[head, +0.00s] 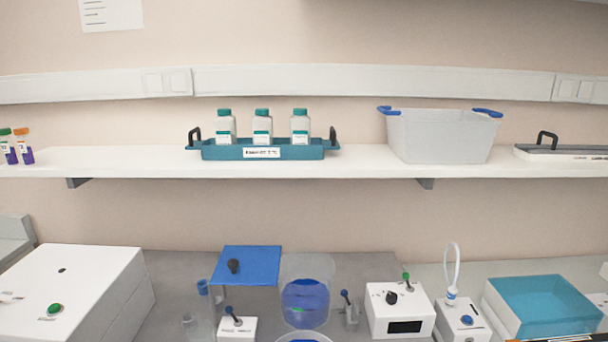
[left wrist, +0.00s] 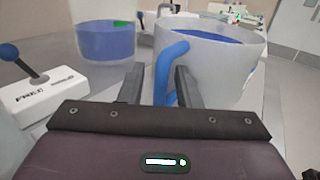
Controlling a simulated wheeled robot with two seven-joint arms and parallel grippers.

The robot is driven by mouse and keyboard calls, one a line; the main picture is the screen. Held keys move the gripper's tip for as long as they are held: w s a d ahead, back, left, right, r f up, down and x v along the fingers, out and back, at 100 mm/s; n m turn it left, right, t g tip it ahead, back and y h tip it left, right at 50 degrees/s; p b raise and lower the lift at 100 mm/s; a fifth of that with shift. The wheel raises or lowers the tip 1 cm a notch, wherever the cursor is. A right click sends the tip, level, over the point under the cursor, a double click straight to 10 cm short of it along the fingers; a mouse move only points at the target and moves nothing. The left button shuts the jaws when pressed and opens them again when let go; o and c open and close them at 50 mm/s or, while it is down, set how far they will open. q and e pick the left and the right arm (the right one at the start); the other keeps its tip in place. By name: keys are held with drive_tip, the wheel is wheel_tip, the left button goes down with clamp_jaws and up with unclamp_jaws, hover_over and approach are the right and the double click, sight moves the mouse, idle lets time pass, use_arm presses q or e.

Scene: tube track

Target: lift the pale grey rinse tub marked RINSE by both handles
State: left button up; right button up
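In the left wrist view, a pale translucent tub (left wrist: 222,65) holds blue liquid and has a blue handle (left wrist: 170,62) on its near side. My left gripper (left wrist: 160,78) is open, its two dark fingers apart, with the handle in line with the gap, nearer the right finger. I cannot tell whether the handle is between the fingertips or just beyond them. In the head view, only a pale rim with blue inside (head: 303,339) shows at the bottom edge. A pale grey tub (head: 440,137) with two blue handles stands on the shelf. No RINSE mark is readable. My right gripper is out of view.
A clear container of blue liquid (head: 306,300) stands behind the rim. A lever box (head: 237,328) is to its left, a white device (head: 400,312) to its right. The shelf (head: 360,160) also bears a teal tray (head: 220,153) with three bottles.

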use_arm(q)
drive_tip(key=shift+o, duration=0.6)
drive_tip(key=shift+f, duration=0.1)
drive_tip(key=shift+s+a+f, duration=0.2)
drive_tip(key=shift+f, duration=0.2)
drive_tip(key=b+v, duration=0.2)
drive_tip(key=v, duration=0.4)
drive_tip(key=shift+s+a+r, duration=0.2)
drive_tip(key=shift+a, duration=0.15)
drive_tip(key=shift+s+a+r, duration=0.15)
drive_tip(key=shift+a, duration=0.05)
